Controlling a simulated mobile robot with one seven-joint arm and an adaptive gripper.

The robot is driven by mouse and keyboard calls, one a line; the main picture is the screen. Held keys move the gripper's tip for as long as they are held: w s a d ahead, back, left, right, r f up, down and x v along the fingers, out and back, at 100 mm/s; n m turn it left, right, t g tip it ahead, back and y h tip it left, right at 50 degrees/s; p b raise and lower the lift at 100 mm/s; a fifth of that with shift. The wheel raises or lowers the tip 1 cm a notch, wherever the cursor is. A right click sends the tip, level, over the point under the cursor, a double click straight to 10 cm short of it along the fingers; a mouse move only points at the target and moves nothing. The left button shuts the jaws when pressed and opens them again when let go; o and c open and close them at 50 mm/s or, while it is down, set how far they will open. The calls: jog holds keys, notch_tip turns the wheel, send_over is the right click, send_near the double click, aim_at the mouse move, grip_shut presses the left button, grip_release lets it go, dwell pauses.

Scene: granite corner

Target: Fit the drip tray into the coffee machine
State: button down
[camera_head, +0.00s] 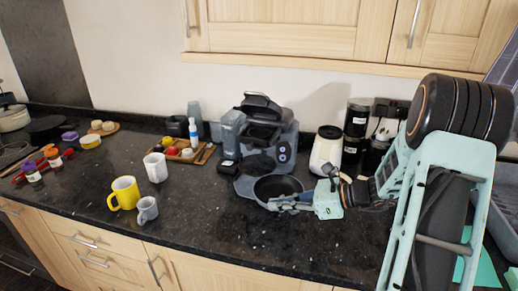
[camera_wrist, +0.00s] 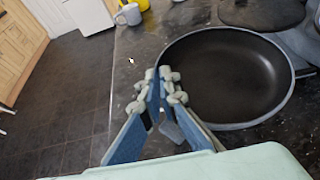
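The coffee machine (camera_head: 284,136) is dark grey with an open lid and stands near the back wall. A round black dish with a grey-blue rim (camera_head: 277,186) lies on the counter before it. My gripper (camera_head: 285,203) is at the dish's near rim. In the wrist view my gripper's fingertips (camera_wrist: 164,82) are close together at the rim, with a grey-blue piece between the fingers. They appear shut on the dish, but the exact contact is hidden.
A white jar (camera_head: 325,150) and black canisters (camera_head: 356,118) stand right of the machine. A yellow mug (camera_head: 124,193), a grey mug (camera_head: 147,210) and a white mug (camera_head: 155,167) stand left. A wooden tray (camera_head: 206,155) holds small items. The counter's front middle is clear.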

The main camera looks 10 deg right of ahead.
dwell(0.4)
jog(key=s+f, duration=0.1)
jog(key=f+m+t, duration=0.1)
jog(key=s+f+m+t+h, duration=0.1)
jog(key=f, duration=0.1)
jog(key=shift+s+a, duration=0.2)
jog(key=shift+s, duration=0.1)
